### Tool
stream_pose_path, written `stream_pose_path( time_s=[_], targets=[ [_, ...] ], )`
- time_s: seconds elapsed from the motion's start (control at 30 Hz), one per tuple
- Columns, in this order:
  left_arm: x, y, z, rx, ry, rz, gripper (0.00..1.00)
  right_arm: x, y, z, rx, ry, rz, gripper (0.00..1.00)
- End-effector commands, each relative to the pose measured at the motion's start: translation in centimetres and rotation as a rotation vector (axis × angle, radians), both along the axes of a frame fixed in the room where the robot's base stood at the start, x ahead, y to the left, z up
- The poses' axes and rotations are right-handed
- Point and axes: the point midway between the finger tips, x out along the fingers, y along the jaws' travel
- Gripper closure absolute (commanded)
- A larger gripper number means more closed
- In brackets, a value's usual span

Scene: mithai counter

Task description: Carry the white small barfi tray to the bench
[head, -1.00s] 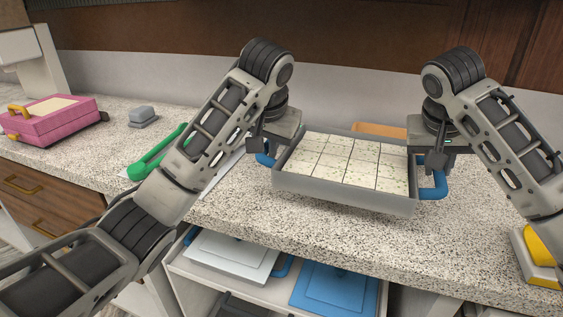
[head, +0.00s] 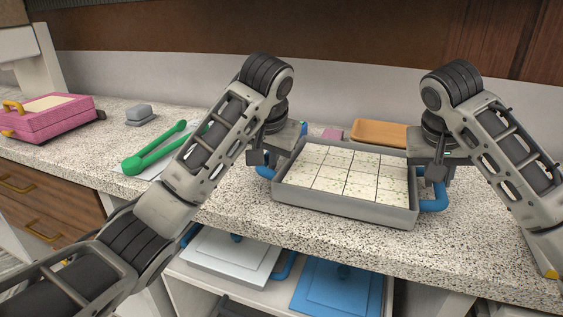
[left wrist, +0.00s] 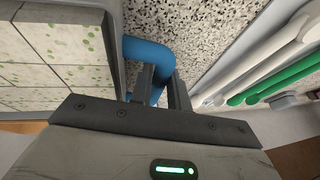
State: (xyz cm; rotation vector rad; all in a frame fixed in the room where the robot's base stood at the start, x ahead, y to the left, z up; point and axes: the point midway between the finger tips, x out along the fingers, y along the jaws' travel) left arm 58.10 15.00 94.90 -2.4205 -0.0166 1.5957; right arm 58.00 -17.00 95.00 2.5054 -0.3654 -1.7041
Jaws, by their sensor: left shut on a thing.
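The small barfi tray (head: 345,208) is grey-walled, with a blue handle at each end, and holds white squares flecked with green. It looks level, over the front of the speckled counter; I cannot tell if its base touches the counter. My left gripper (head: 264,165) is shut on its left handle. In the left wrist view, that blue handle (left wrist: 135,50) passes between the gripper's two fingers (left wrist: 162,90). My right gripper (head: 436,172) is at the right handle and appears closed on it; its fingertips are partly hidden. Which surface is the bench is unclear.
Behind the tray lie an orange-brown board (head: 380,132) and a small pink item (head: 333,134). Green tongs (head: 150,158), a grey block (head: 141,115) and a pink box (head: 48,118) are to the left. White (head: 228,258) and blue (head: 335,290) lidded trays sit on the shelf below.

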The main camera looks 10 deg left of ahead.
Motion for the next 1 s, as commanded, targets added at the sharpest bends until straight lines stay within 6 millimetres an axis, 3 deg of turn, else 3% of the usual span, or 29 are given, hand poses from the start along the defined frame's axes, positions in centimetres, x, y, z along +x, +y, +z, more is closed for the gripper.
stream_pose_path(
  time_s=[0.13,0.17,0.2,0.23,0.57,1.0],
  targets=[
    [0.0,0.1,-0.8,0.0,-0.003,0.002,1.0,0.0,-0.1,-0.8,-0.001,-0.002,-0.002,1.0],
    [0.0,0.1,-0.7,0.001,0.0,0.001,0.77,0.0,-0.1,-0.7,-0.001,0.0,-0.001,0.77],
    [0.0,0.1,-0.6,0.001,0.0,0.001,0.66,0.0,-0.1,-0.6,-0.001,0.0,-0.001,0.66],
    [0.0,0.1,-0.6,0.001,0.0,0.001,0.61,0.0,-0.1,-0.6,-0.001,0.0,-0.001,0.61],
    [0.0,0.0,-0.5,0.001,-0.002,0.0,0.61,0.0,0.0,-0.6,0.0,0.0,0.0,0.61],
    [-0.8,-0.4,2.0,0.005,-0.015,-0.007,0.61,0.0,0.0,-0.6,0.0,0.0,0.0,0.61]
  ],
)
